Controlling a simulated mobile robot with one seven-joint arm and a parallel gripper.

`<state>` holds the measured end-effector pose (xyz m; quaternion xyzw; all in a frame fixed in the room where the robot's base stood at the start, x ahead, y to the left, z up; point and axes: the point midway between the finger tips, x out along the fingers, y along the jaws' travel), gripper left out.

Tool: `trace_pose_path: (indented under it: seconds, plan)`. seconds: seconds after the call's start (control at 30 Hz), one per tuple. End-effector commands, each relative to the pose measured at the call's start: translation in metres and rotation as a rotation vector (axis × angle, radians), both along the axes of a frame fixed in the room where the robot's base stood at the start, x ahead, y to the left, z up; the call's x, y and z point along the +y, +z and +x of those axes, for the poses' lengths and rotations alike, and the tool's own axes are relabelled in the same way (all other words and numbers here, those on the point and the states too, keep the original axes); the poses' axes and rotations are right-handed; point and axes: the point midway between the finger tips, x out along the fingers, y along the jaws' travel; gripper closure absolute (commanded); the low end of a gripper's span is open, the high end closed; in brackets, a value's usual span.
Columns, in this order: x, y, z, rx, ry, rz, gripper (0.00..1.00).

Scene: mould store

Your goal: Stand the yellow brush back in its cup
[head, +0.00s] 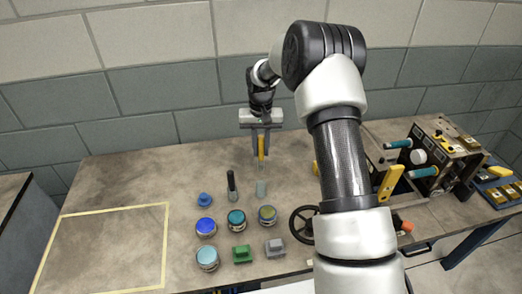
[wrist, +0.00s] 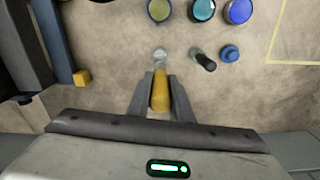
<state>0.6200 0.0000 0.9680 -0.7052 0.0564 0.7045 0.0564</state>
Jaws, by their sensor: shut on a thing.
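My gripper (head: 261,150) is shut on the yellow brush (head: 261,145) and holds it upright above the back of the table. The brush also shows between the fingers in the wrist view (wrist: 160,92). A small pale grey cup (head: 262,188) stands on the table straight below the brush in the head view. In the wrist view the cup (wrist: 160,54) lies just beyond the brush's end. I cannot tell whether the brush's lower end is inside the cup or above it.
A dark upright piece (head: 232,185) stands left of the cup. A blue knobbed piece (head: 204,199), several round jars (head: 236,219), a green block (head: 242,253) and a grey block (head: 275,246) lie in front. A machine (head: 435,150) stands at right. The yellow-taped area (head: 105,250) is empty.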

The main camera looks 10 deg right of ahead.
Motion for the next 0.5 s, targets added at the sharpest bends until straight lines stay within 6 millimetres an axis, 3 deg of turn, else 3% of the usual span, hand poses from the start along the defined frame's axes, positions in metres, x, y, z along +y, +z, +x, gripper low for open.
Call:
trace_pose_path:
  seconds: [0.5]
  plan:
    - [0.0, -0.029, 0.0, 0.002, 0.0, 0.0, 1.0]
